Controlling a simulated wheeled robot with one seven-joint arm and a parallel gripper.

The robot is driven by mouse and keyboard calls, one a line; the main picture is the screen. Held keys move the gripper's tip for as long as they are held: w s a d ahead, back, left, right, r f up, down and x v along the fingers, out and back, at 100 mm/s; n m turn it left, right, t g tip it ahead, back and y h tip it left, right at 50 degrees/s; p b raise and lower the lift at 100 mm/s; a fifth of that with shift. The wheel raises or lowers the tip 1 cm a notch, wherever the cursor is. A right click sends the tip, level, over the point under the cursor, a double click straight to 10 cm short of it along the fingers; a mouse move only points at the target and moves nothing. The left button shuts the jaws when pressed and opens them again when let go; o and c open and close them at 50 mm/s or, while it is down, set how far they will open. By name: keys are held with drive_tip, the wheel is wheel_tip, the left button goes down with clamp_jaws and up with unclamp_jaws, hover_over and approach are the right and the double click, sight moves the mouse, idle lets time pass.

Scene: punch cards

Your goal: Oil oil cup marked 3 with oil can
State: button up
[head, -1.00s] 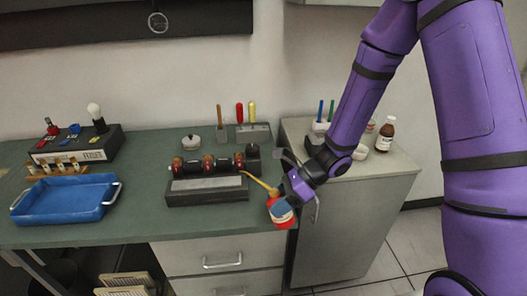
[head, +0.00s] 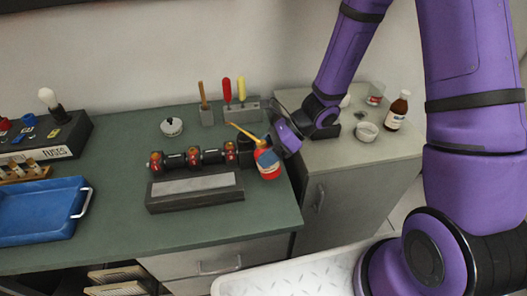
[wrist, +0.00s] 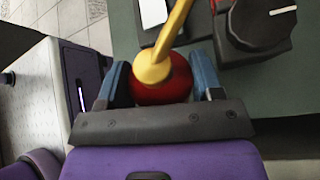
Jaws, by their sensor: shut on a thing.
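My gripper (wrist: 162,78) is shut on the red oil can (head: 267,163), which has a long yellow spout (head: 243,132). In the head view the can is at the right end of the bench machine, with the spout pointing up and left. In the wrist view the can's red body (wrist: 160,88) sits between both fingers and its spout (wrist: 172,35) reaches away. The machine is a dark shaft with several red-and-brass oil cups (head: 193,157) in a row behind a grey block (head: 195,188). No number on the cups can be read, so I cannot tell which is 3.
A blue tray (head: 84,203) and a fuse box (head: 60,140) stand at the left of the green bench (head: 120,180). A tool rack (head: 240,107) and a small lidded pot (head: 172,127) are behind the machine. A brown bottle (head: 397,112) and white dish (head: 367,131) sit on the right cabinet.

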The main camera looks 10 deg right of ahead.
drive_tip(key=r+m+g+h, duration=0.2)
drive_tip(key=g+h, duration=0.1)
drive_tip(key=shift+s+d+r, duration=0.2)
drive_tip(key=shift+s+r, duration=0.1)
drive_tip(key=shift+s, duration=0.05)
drive_tip(key=shift+f, duration=1.55)
drive_tip(key=shift+d+f, duration=0.1)
idle(0.4)
idle(2.1)
drive_tip(key=shift+r, duration=2)
